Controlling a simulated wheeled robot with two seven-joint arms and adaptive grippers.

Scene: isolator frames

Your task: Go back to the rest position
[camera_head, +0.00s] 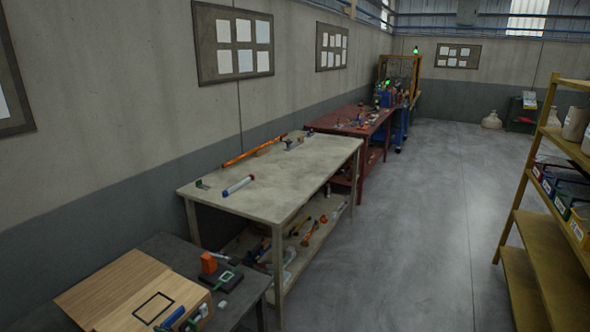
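Neither of my grippers is in the head view, and no part of my arms shows. The task names no separate object. In front of me on the left is a pale workbench (310,165) with a blue-and-white tube (238,186) and a long orange bar (254,150) on its top. Closer, at the lower left, a dark table (160,247) carries a wooden board (112,285) with a black square outline, an orange block (208,263) and a dark tool with a green part (223,279).
A red bench (366,131) with small items stands beyond the pale bench. A yellow shelf unit (527,200) with bins stands at the right. The grey floor (430,220) between them is clear. A concrete wall (110,90) runs along the left.

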